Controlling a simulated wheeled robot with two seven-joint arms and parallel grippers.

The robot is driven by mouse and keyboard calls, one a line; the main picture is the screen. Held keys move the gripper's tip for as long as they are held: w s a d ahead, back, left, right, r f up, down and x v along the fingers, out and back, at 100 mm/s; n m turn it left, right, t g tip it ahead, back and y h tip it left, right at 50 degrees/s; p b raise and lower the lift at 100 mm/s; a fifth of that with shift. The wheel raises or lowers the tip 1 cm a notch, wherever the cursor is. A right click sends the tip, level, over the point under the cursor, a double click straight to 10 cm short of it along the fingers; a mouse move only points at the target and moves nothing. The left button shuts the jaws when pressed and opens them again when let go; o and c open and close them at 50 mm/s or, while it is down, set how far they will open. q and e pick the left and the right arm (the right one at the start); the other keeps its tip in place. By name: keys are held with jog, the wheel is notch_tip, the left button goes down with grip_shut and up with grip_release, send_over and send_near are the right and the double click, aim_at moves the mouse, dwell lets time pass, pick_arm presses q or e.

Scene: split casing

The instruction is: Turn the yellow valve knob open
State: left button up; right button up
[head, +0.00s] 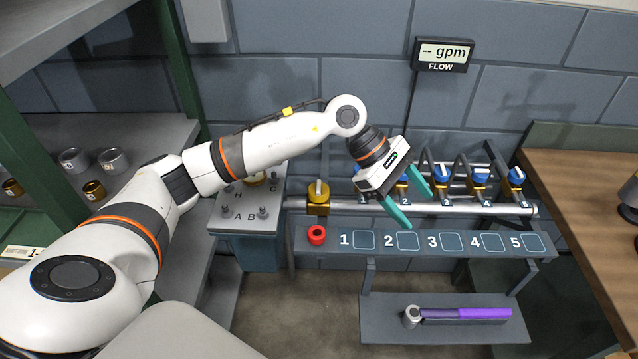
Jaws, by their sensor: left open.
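The yellow valve knob (319,192) sits on the left end of a grey horizontal pipe, with a pale upright handle on top. My left gripper (408,205) is open, its two teal fingers apart. It hangs in front of the pipe, to the right of the yellow knob and apart from it, near the first of the blue-topped valves. Nothing shows between the fingers. The gripper body partly hides the pipe and the valves behind it. My right gripper is not in the picture.
Blue-topped valves (480,175) line the pipe at right. A purple-handled tool (465,314) lies on a lower shelf. A flow display (442,54) reads "-- gpm". A wooden counter (580,190) stands right.

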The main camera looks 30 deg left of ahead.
pick_arm(q)
jog(key=w+a+m+y, duration=0.15)
jog(key=a+y, duration=0.45)
jog(key=a, duration=0.6)
notch_tip(320, 180, up, 2)
jog(key=y, duration=0.3)
send_over(319, 186)
jog(key=shift+g, duration=0.3)
notch_tip(319, 186, down, 11)
jog(key=shift+f+p, duration=0.1)
jog(key=shift+p, duration=1.1)
jog(key=shift+c, duration=0.6)
jog(key=shift+n, duration=0.25)
jog(key=c, duration=0.9)
